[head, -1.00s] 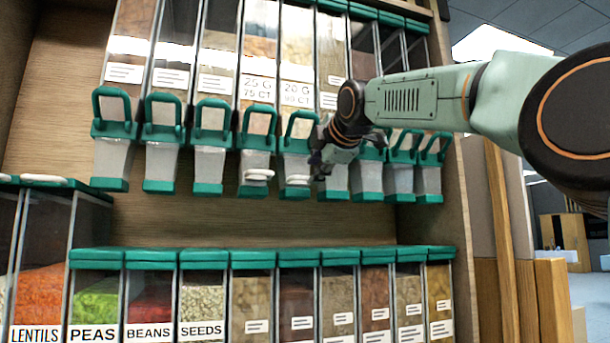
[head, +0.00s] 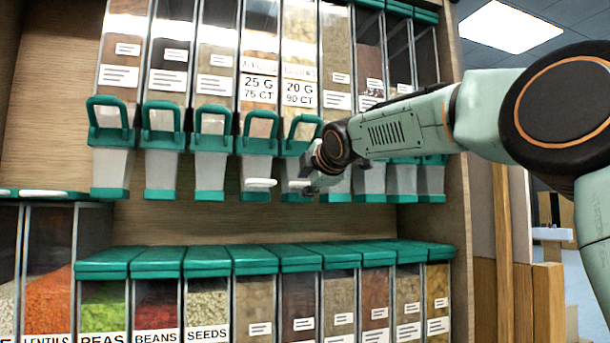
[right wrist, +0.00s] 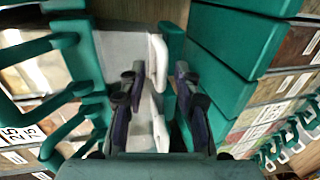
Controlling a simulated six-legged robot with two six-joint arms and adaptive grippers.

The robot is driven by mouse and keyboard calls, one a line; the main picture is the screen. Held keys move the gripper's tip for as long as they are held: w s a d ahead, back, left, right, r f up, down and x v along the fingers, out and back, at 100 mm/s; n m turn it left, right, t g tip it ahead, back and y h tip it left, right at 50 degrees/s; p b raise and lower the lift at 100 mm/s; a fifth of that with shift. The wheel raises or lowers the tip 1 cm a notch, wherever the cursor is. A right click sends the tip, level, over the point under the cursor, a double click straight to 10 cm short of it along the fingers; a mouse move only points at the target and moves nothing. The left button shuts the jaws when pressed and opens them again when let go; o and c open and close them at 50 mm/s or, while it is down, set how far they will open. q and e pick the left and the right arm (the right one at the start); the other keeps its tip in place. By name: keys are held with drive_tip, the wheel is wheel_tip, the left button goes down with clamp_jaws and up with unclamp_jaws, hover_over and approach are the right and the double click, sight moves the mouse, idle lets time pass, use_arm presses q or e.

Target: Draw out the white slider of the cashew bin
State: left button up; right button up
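Two dispenser bins in the upper row have white sliders at their spouts. One slider (head: 260,183) is under the bin marked 25 G 75 CT (head: 259,90). The other slider (head: 296,184) is under the bin marked 20 G 90 CT (head: 299,93). The names above these numbers are too blurred to read, so I cannot tell which is cashew. My right gripper (head: 308,183) is at the 20 G slider and partly hides that spout. In the right wrist view a white slider (right wrist: 158,58) lies between the open fingers of my right gripper (right wrist: 160,76). My left gripper is out of view.
Neighbouring spouts with green handles (head: 213,118) stand close on both sides. Below is a row of green-lidded bins (head: 207,261), including peas, beans and seeds. A wooden side wall (head: 457,215) bounds the shelf on the right.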

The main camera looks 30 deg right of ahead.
drive_tip(key=shift+w+d+f, duration=0.2)
drive_tip(key=shift+w+d, duration=0.1)
drive_tip(key=shift+w, duration=0.15)
drive_tip(key=shift+w+d+f, duration=0.2)
drive_tip(key=shift+w+d, duration=0.05)
drive_tip(key=shift+w, duration=0.15)
drive_tip(key=shift+s+a+r, duration=0.1)
drive_tip(key=shift+a, duration=0.1)
drive_tip(key=shift+c, duration=0.2)
drive_tip(key=shift+s+a+r, duration=0.1)
drive_tip(key=c, duration=0.3)
clamp_jaws()
